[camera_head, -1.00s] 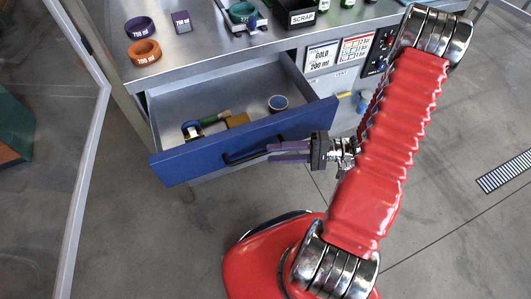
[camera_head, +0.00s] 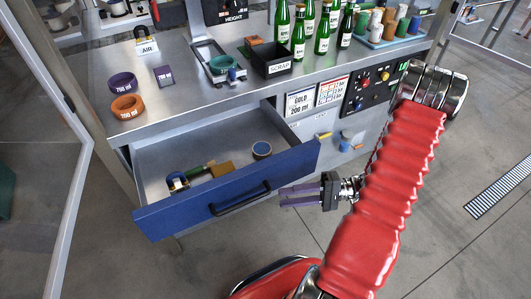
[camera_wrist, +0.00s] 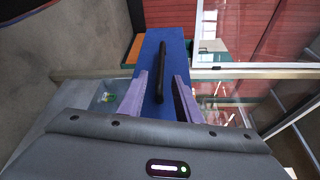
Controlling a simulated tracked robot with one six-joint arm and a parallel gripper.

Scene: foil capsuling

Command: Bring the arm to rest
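My gripper (camera_head: 299,197) is open and empty, with its two purple fingers apart. It hangs just right of the black handle (camera_head: 240,199) on the blue drawer front (camera_head: 165,222), with a small gap between fingertips and handle. The drawer stands pulled out. In the wrist view the handle (camera_wrist: 161,72) lies in line with the space between the purple fingers (camera_wrist: 160,92), out beyond them. My red arm is bent, with its forearm reaching down from the upper right.
On the bench are green bottles (camera_head: 322,32), a black SCRAP bin (camera_head: 271,61), and orange (camera_head: 127,106) and purple (camera_head: 122,83) rings. A glass-panelled frame stands at left. Open floor lies at right.

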